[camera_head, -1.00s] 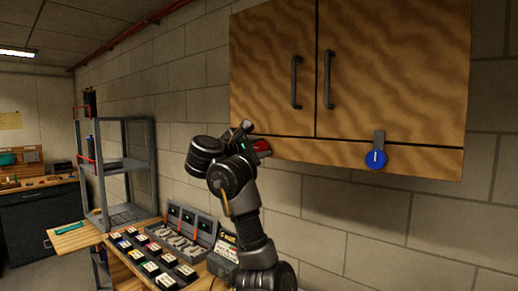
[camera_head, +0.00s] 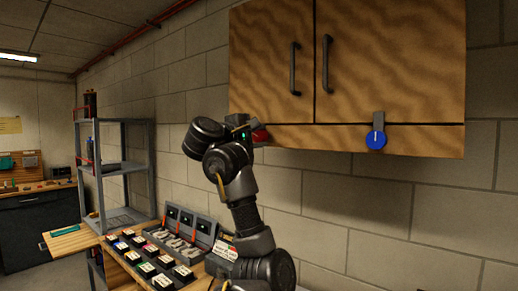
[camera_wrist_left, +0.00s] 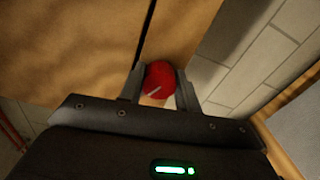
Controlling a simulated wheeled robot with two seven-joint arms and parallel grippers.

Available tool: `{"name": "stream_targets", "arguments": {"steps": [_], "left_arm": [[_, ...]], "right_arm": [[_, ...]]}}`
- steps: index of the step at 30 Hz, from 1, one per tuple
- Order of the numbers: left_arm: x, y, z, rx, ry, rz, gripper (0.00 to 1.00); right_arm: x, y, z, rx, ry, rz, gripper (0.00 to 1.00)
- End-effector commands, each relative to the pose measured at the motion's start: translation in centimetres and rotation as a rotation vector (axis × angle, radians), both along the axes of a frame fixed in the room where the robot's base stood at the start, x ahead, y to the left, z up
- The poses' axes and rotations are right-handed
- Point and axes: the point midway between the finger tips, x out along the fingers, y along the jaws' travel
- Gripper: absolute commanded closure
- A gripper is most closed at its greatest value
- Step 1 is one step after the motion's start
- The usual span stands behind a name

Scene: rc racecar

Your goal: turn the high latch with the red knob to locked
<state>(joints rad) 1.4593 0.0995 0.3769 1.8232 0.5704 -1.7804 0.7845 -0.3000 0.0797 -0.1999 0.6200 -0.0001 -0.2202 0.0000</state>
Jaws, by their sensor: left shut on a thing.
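The red knob (camera_head: 261,136) sits at the lower left of the wooden wall cabinet (camera_head: 390,60), mostly hidden behind my left gripper (camera_head: 249,134) in the head view. In the left wrist view the red knob (camera_wrist_left: 159,79) lies between the two fingers of my left gripper (camera_wrist_left: 160,88), which is shut on it. A pale mark line shows on the knob's face, slanted in that view. The latch's bar is hidden. My right gripper is not in view.
A blue knob (camera_head: 376,139) with an upright grey latch bar (camera_head: 379,118) is at the cabinet's lower right. Two dark door handles (camera_head: 326,64) stick out. Below are a bench with several small boxes (camera_head: 147,269) and a grey shelf rack (camera_head: 124,168).

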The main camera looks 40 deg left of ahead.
Motion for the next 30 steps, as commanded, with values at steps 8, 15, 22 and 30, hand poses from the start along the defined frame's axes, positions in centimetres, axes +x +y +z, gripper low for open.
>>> {"name": "stream_targets", "arguments": {"steps": [8,15,22,30], "left_arm": [[0.0,0.1,-0.7,0.261,0.006,0.000,0.90],[0.0,0.1,-0.6,0.489,0.010,0.001,0.90],[-0.1,0.1,-0.4,0.704,0.012,0.003,0.90],[-0.1,0.2,-0.1,0.914,0.015,0.006,0.90]], "right_arm": [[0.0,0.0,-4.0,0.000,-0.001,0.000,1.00],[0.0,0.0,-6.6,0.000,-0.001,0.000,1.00],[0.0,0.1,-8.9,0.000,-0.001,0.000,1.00],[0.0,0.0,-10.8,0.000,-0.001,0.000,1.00]]}}
